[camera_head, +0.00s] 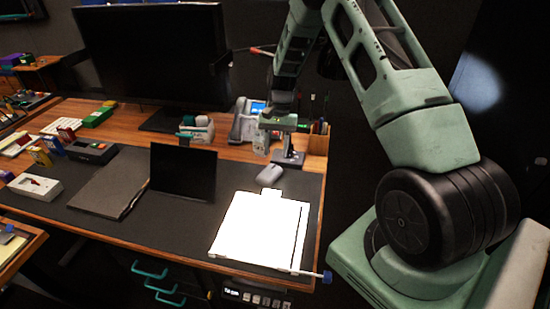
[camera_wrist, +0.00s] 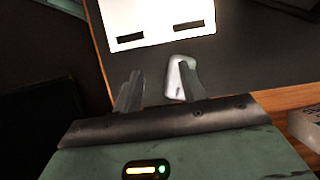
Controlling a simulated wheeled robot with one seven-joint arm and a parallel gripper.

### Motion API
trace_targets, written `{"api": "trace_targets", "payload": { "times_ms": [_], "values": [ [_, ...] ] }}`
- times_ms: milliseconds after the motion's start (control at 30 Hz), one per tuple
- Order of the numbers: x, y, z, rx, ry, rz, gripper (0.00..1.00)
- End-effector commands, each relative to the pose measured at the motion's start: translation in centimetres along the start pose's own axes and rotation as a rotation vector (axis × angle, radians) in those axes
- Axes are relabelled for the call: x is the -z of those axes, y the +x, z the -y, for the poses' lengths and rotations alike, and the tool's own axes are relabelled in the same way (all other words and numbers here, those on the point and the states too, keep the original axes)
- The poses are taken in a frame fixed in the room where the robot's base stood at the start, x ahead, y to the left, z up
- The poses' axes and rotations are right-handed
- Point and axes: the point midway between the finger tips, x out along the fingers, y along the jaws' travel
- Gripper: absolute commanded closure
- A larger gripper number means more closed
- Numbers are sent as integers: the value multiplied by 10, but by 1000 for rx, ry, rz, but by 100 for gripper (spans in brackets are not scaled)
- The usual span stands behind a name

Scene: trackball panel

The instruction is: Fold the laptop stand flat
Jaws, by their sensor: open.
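A bright white plate (camera_head: 258,232), which looks like the laptop stand, lies at the right front of the dark desk mat. Glare hides its details, so I cannot tell how far it is raised. In the wrist view the white plate (camera_wrist: 155,15) shows at the top, with two dark slots near its edge. My gripper (camera_head: 287,148) is behind the plate and the grey mouse, over the back right of the desk. In the wrist view my gripper (camera_wrist: 158,88) is open, with nothing held between its fingers. The plate lies beyond the fingertips, apart from them.
A grey mouse (camera_head: 269,173) lies just behind the plate; it shows behind the right finger in the wrist view (camera_wrist: 178,76). A black upright panel (camera_head: 183,172) and a dark flat slab (camera_head: 108,187) are to the left. A phone (camera_head: 245,118) and large monitor (camera_head: 150,50) stand behind.

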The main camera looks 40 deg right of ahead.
Motion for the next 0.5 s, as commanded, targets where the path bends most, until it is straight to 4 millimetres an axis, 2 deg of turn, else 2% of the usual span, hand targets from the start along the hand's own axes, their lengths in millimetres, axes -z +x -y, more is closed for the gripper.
{"api": "trace_targets", "payload": {
  "times_ms": [33, 133, 400, 500],
  "values": [
    [-1, 3, 2, -7, -59, -20, 74],
    [-10, 2, 6, -35, -265, -82, 100],
    [-53, -1, 9, -215, -1049, -282, 100],
    [-68, -1, 7, -287, -1269, -326, 100]
  ]
}}
